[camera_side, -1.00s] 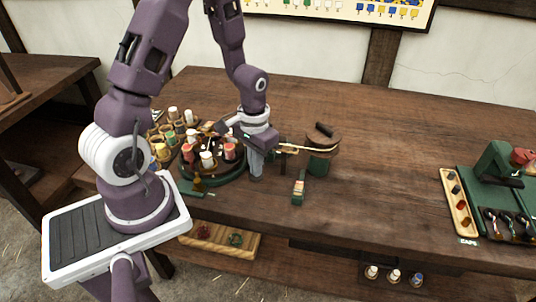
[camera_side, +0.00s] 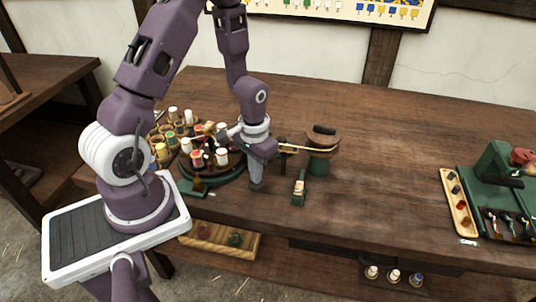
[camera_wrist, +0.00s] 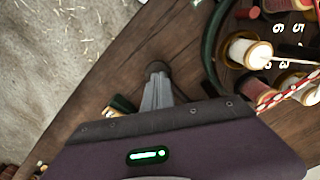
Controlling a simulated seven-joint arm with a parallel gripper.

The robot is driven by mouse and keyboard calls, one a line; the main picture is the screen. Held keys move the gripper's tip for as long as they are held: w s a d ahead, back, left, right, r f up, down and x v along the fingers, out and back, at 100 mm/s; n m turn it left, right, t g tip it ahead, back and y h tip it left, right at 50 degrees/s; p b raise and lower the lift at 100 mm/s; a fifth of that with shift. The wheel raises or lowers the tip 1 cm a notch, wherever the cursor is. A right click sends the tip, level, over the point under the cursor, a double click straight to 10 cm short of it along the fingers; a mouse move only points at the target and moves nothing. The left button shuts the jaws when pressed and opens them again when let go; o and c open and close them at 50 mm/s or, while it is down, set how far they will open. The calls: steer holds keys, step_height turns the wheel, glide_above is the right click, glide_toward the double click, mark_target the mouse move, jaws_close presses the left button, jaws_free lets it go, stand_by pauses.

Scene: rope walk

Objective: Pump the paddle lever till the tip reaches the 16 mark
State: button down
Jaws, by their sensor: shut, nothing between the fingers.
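My gripper (camera_side: 256,186) is shut and empty, pointing down close to the tabletop, right of the round bobbin carousel (camera_side: 215,181). In the wrist view, its fingers (camera_wrist: 157,76) end at a small dark rounded patch; I cannot tell whether that is a pad or shadow. A small green-based piece with a striped top (camera_side: 299,187) stands to the right, apart from the fingers. Another green piece with a brown upright part (camera_side: 198,186) is left of them. I cannot tell which part is the paddle lever. The tip and the 16 mark cannot be made out.
A pale cord (camera_side: 307,149) runs to a wooden drum on a green base (camera_side: 318,166). Bobbins and white numbers show on the carousel (camera_wrist: 209,50) in the wrist view. A green tool board (camera_side: 497,190) is far right. Free tabletop lies right of the drum.

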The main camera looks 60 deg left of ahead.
steer(key=shift+f, duration=0.25)
stand_by(0.4)
steer(key=shift+r, duration=0.1)
steer(key=shift+w+a+r, duration=0.1)
steer(key=shift+r, duration=2.95)
steer(key=shift+f, duration=2.3)
steer(key=shift+r, duration=2.3)
